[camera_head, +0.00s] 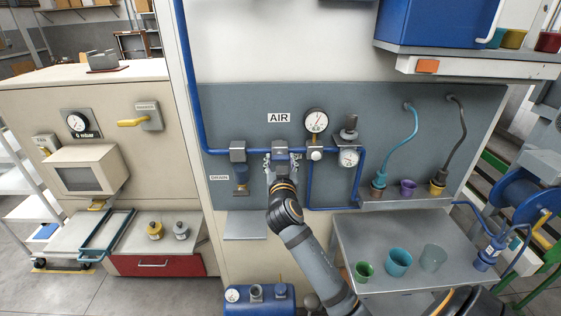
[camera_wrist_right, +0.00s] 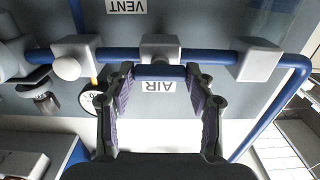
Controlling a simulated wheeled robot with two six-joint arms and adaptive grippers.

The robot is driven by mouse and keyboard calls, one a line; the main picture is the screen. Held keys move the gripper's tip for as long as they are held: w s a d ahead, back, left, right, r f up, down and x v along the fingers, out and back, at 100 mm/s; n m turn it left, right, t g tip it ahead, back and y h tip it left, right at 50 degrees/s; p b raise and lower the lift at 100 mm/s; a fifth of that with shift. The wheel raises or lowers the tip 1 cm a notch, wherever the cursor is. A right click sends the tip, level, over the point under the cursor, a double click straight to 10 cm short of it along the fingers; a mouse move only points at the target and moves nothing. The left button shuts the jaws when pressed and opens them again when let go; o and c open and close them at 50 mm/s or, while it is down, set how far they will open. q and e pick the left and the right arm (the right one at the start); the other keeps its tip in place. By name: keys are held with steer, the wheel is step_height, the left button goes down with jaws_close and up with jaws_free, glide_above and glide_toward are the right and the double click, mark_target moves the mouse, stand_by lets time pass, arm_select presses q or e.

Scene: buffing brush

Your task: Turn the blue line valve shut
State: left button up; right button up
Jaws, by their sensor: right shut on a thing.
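The blue line valve has a grey block body (camera_head: 280,148) on the blue pipe, under the AIR label; in the right wrist view this body (camera_wrist_right: 160,47) sits on the pipe. My right gripper (camera_head: 281,163) is at the valve and hides most of its front in the head view. In the right wrist view, the valve's short blue handle (camera_wrist_right: 160,72) lies between the fingertips of my right gripper (camera_wrist_right: 163,84), roughly parallel to the pipe. The gripper is shut on this handle. My left gripper is not in view.
A drain fitting (camera_head: 241,172) hangs left of the valve. A round gauge (camera_head: 316,121) and a regulator (camera_head: 348,157) are close on the right. A grey shelf with cups (camera_head: 398,262) stands lower right. A blue tank (camera_head: 259,298) is below.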

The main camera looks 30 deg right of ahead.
steer(key=shift+c, duration=0.9)
steer(key=shift+f, duration=0.1)
steer(key=m+b, duration=1.7)
steer(key=b, duration=0.4)
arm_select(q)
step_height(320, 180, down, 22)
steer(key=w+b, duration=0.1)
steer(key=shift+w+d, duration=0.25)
arm_select(e)
steer(key=shift+m, duration=0.6)
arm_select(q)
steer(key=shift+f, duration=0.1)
arm_select(e)
steer(key=shift+r, duration=0.2)
